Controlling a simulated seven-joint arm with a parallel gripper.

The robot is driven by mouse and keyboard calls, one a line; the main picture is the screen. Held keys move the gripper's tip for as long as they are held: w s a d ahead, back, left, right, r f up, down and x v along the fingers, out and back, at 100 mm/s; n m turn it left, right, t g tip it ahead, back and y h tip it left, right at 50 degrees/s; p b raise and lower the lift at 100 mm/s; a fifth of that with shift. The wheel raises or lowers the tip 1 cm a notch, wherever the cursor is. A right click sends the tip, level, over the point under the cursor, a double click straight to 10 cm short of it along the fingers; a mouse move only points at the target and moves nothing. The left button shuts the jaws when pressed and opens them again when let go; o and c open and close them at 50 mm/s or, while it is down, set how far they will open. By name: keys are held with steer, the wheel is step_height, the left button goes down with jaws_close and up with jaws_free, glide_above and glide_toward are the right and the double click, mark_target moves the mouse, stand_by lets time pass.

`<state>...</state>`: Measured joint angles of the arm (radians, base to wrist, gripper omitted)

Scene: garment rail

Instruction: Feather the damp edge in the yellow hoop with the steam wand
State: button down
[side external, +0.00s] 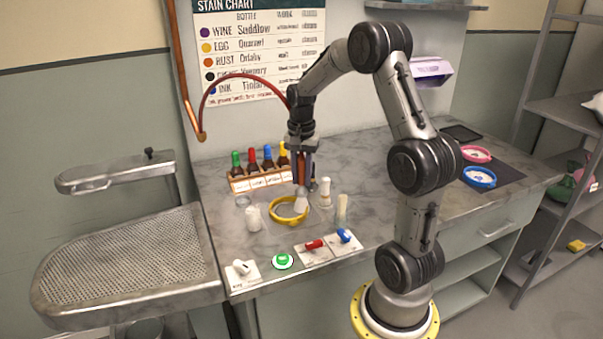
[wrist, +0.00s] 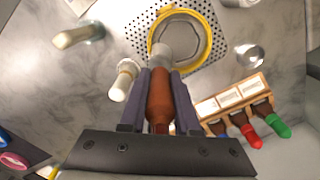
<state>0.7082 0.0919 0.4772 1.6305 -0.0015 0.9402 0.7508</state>
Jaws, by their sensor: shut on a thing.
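My gripper (side external: 303,180) is shut on the steam wand, which has a red-brown handle (wrist: 160,97) and a pale head (side external: 302,204). The wand points down over the yellow hoop (side external: 272,214), which lies on the counter. In the wrist view, the head overlaps the near part of the yellow hoop (wrist: 207,28). I cannot tell whether the head touches the cloth. The cloth (wrist: 187,40) inside the hoop looks grey, and part of it is hidden by the head. I cannot make out a damp edge. A red hose (side external: 243,78) runs from the wall pipe towards the wrist.
A wooden rack (side external: 262,181) of several bottles stands behind the hoop. A green button (side external: 283,261) and switches are along the front edge. Pink (side external: 475,154) and blue (side external: 479,177) hoops lie right.

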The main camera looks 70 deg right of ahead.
steer(key=shift+w, duration=0.15)
stand_by(0.4)
steer(key=shift+w+d, duration=0.3)
steer(key=shift+w, duration=0.2)
steer(key=shift+w+d, duration=0.25)
steer(key=shift+w, duration=0.25)
steer(key=shift+w, duration=0.15)
steer(key=shift+w+a, duration=0.25)
steer(key=shift+w, duration=0.9)
steer(key=shift+w, duration=0.1)
steer(key=shift+w+a, duration=0.75)
steer(key=shift+a, duration=0.1)
